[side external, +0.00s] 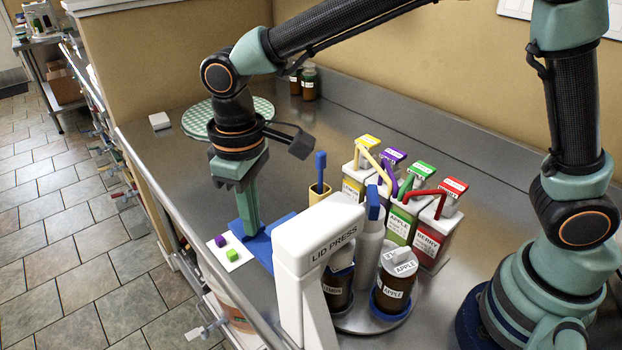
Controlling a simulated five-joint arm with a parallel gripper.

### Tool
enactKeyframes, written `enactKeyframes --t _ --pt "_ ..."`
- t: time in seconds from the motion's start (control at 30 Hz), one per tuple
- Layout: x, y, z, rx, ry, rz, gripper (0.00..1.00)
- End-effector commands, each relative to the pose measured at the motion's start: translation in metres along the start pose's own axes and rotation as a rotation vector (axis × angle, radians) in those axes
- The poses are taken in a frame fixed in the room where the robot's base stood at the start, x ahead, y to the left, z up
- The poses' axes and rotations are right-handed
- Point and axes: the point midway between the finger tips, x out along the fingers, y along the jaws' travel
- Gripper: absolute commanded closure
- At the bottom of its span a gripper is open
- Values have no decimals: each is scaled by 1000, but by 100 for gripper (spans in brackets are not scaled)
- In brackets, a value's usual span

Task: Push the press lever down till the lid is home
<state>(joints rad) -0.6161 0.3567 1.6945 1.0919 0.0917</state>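The white lid press (318,240), labelled LID PRESS, stands at the front edge of the steel bench. A brown jar labelled LEMON (338,290) is under its head; the head hides much of the jar's top, so I cannot tell how its lid sits. A flat blue piece (280,222) lies behind and left of the press; I cannot tell if it is the lever. My gripper (248,236) points down with its tips at this blue piece, left of the press head. Its fingers line up in this view, so their opening is unclear.
A brown APPLE jar (393,285) stands right of the press on a round plate. Several labelled containers with coloured handles (408,215) stand behind it. A yellow cup (320,195) holds a blue-handled tool. A white card (230,252) with purple and green cubes lies left.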

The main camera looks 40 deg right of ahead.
Motion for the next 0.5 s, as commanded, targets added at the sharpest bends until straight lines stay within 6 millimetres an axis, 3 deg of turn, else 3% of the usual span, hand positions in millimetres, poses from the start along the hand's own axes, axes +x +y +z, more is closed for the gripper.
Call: enactKeyframes --t 0.5 --pt "-24 0 -1 1 3 0 100"
